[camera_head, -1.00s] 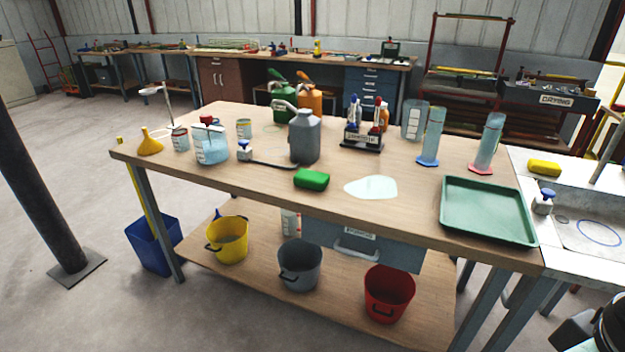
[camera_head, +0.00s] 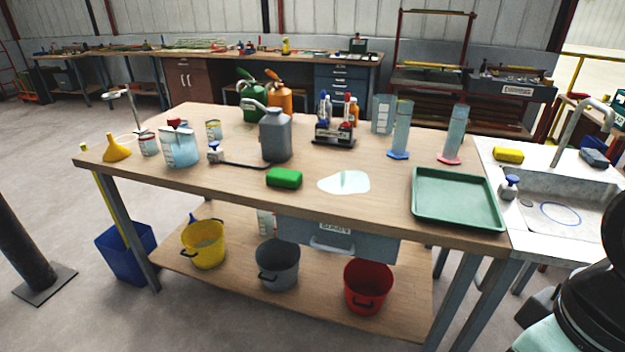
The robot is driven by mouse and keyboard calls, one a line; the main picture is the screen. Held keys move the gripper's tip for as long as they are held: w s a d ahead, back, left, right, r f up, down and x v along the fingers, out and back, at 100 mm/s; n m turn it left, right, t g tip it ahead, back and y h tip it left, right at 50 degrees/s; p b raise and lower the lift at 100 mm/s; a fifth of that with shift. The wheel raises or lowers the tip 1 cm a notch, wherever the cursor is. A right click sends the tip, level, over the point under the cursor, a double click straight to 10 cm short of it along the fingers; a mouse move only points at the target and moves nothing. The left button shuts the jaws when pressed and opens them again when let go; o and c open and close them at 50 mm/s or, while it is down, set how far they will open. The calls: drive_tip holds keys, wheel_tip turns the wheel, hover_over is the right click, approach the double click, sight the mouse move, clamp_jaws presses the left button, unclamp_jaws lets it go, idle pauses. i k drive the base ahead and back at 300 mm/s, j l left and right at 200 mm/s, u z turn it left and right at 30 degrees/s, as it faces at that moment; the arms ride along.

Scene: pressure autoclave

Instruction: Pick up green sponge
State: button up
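The green sponge (camera_head: 284,177) lies on the wooden workbench (camera_head: 230,191) near its front edge, in the middle of the view. It is a small bright green block. A pale puddle (camera_head: 344,182) lies just to its right, and the grey jug (camera_head: 275,136) stands behind it. My gripper is not in view. Only a dark and pale part of my own arm shows at the lower right, well apart from the sponge.
A green tray (camera_head: 457,198) lies at the bench's right end, beside a sink (camera_head: 560,212) with a yellow sponge (camera_head: 508,154). Measuring cylinders (camera_head: 401,130) stand behind. Buckets, including a red one (camera_head: 366,288), sit on the lower shelf.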

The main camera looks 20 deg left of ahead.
sight(280, 177)
drive_tip(key=u, duration=0.5)
drive_tip(key=i+u, duration=0.15)
drive_tip(key=u, duration=0.85)
drive_tip(key=i+l+u, duration=0.55)
drive_tip(key=l+u, duration=0.25)
drive_tip(key=l, duration=0.15)
drive_tip(key=i+l, duration=0.15)
drive_tip(key=l, duration=0.15)
drive_tip(key=i+l, duration=0.15)
drive_tip(key=l, duration=0.2)
drive_tip(key=j+u, duration=0.05)
